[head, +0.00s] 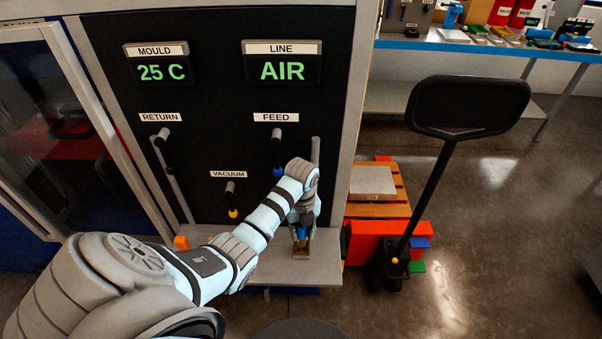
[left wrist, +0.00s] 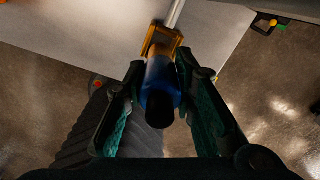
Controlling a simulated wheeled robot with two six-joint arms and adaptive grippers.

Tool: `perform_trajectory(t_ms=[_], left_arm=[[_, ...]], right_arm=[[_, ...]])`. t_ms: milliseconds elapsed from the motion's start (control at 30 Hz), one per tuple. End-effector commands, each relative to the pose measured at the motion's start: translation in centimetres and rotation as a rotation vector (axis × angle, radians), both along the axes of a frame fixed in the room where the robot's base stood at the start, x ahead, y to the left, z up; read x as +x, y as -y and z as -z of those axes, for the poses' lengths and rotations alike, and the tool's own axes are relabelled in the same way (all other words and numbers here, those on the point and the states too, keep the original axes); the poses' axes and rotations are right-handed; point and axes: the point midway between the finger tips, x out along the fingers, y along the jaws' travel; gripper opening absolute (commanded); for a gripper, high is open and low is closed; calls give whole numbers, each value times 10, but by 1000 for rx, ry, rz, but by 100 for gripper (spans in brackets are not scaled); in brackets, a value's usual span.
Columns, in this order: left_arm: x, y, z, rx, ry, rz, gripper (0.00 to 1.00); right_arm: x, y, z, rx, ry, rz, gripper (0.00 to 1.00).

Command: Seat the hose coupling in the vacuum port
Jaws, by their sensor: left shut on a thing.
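The vacuum port (head: 230,199) sticks out of the black panel under the VACUUM label and has a yellow end; nothing is on it. My left gripper (head: 302,226) is low at the panel's right side, over the grey shelf. It is shut on the blue hose coupling (left wrist: 158,76), whose dark end (left wrist: 157,107) faces the camera between the fingers (left wrist: 158,92). The coupling also shows below the gripper in the head view (head: 301,235). A yellow-orange holder (left wrist: 161,38) is right at the coupling's far end; I cannot tell whether they are still joined. My right gripper is out of view.
The feed port (head: 277,138) with a blue end and the return port (head: 162,137) sit higher on the panel. A grey tube (head: 316,150) stands at the panel's right edge. A pallet truck (head: 397,250) stands right.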

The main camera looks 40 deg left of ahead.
Motion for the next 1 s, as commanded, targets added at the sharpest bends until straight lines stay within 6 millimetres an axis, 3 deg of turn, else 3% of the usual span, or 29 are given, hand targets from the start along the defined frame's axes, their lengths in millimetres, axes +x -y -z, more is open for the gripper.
perform_trajectory(t_ms=[133,333,667,700,800,1000], left_arm=[[0,0,15,0,2,-1,0],[0,0,55,1,3,-1,0],[0,0,57,2,5,0,0],[0,0,58,2,4,0,26],[0,0,58,2,5,0,42],[0,0,57,2,3,0,44]], right_arm=[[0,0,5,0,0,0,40],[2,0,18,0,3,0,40],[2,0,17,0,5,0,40],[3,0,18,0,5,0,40],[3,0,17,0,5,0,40],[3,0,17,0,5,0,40]])
